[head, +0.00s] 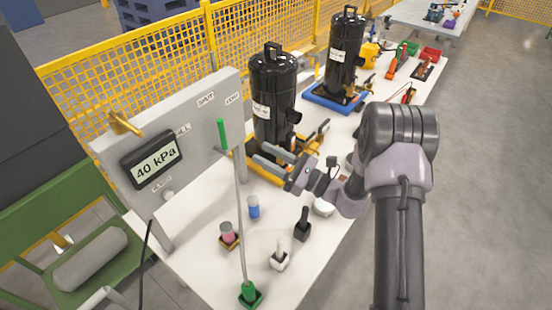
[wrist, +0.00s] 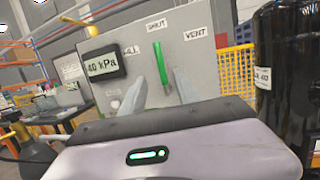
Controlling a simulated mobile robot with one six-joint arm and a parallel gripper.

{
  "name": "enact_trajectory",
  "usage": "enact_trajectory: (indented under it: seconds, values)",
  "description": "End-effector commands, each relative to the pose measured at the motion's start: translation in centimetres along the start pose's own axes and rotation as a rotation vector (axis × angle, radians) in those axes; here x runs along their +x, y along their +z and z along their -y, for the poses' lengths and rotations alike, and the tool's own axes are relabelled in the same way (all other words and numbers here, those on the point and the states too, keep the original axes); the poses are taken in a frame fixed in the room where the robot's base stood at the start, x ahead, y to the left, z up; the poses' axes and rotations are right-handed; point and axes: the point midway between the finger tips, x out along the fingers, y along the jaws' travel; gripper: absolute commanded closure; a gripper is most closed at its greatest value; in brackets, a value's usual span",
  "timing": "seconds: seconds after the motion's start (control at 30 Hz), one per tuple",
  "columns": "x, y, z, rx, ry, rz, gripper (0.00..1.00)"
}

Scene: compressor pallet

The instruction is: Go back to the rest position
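My gripper (head: 266,158) is open and empty in the head view. Its two fingers point left, in front of the nearer black compressor (head: 273,90), above the table. The wrist view also shows the spread fingers (wrist: 160,92), with the grey panel (wrist: 205,50) beyond them. The panel's green handle (wrist: 160,66) stands nearly upright below the SHUT label, between the FILL and VENT labels; it shows in the head view too (head: 222,134). The gauge (head: 154,162) reads 40 kPa.
The white table (head: 190,215) holds a blue-capped bottle (head: 253,208), a pink one (head: 229,233), a black one (head: 302,225), a white one (head: 280,255) and a green base (head: 250,295). A second compressor (head: 345,50) stands behind. The floor at right is clear.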

Motion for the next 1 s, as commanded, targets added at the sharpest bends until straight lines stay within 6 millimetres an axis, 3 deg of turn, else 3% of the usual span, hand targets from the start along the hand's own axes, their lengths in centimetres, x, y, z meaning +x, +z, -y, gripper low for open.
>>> enact_trajectory:
  seconds: [0.1,0.2,0.7,0.77,0.87,0.93,1.0]
  values:
    - [-2.2,0.0,0.1,0.001,-0.002,0.000,0.62]
    - [-3.0,0.0,0.0,-0.001,0.000,0.000,0.62]
    - [-2.9,0.5,-0.5,-0.012,0.026,-0.008,0.62]
    - [-2.1,1.8,-2.2,-0.045,0.099,-0.033,0.62]
    - [-0.7,5.6,-8.3,-0.176,0.346,-0.142,0.62]
    - [-1.3,7.5,-13.7,-0.315,0.551,-0.266,0.62]
    - [-3.4,8.6,-18.4,-0.481,0.733,-0.410,0.62]
